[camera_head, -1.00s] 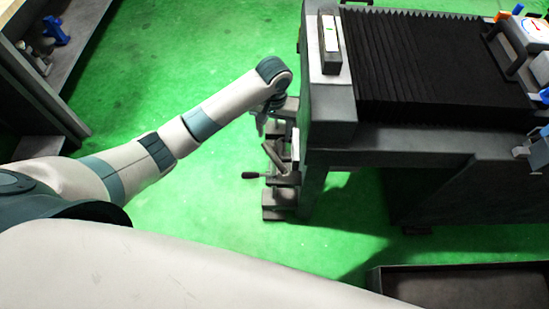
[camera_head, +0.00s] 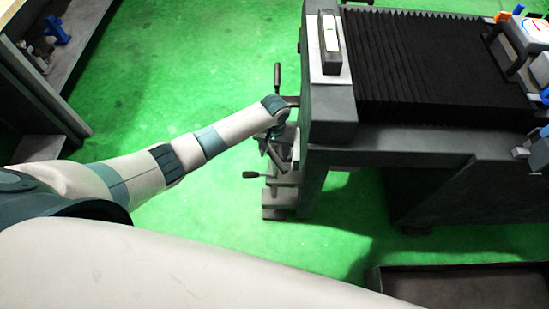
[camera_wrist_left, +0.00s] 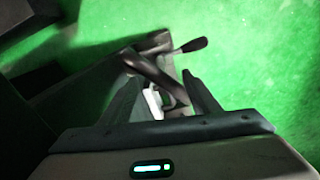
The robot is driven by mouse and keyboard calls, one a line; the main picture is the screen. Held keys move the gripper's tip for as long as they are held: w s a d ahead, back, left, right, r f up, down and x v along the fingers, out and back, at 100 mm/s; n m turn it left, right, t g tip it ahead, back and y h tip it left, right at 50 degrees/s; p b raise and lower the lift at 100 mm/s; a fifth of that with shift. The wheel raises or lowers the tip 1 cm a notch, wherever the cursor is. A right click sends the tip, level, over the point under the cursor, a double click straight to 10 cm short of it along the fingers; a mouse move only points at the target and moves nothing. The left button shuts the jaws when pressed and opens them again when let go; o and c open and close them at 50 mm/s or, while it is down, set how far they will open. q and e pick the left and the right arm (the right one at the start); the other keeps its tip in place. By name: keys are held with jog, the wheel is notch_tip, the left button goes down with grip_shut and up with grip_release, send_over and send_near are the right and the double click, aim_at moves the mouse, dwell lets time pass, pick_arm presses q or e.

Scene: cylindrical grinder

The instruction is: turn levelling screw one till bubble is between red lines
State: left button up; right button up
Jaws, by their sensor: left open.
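A spirit level (camera_head: 331,40) lies on the machine's left end in the head view; its bubble and red lines are too small to read. A levelling screw stand with dark handles (camera_head: 254,174) stands at the machine's left foot. Another dark handle (camera_head: 277,76) sticks up behind my left wrist. My left gripper (camera_head: 272,147) is at the stand, partly hidden by my wrist. In the left wrist view the open gripper (camera_wrist_left: 162,83) has its fingers either side of a dark handle bar (camera_wrist_left: 155,72) with a black grip (camera_wrist_left: 193,45). I cannot tell whether they touch. My right gripper is not in view.
The grey machine (camera_head: 330,105) with black bellows (camera_head: 430,70) fills the right. A dark tray (camera_head: 460,284) lies at the lower right. A shelf (camera_head: 75,50) stands at the upper left. Green floor (camera_head: 190,60) is clear between shelf and machine.

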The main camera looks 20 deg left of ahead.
aim_at(275, 155)
pick_arm(q)
notch_tip(275, 155, down, 4)
jog(key=shift+r, duration=0.2)
jog(key=shift+f, duration=0.45)
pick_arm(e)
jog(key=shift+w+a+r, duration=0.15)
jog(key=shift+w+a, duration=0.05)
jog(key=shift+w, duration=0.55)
pick_arm(q)
jog(key=shift+c, duration=0.7)
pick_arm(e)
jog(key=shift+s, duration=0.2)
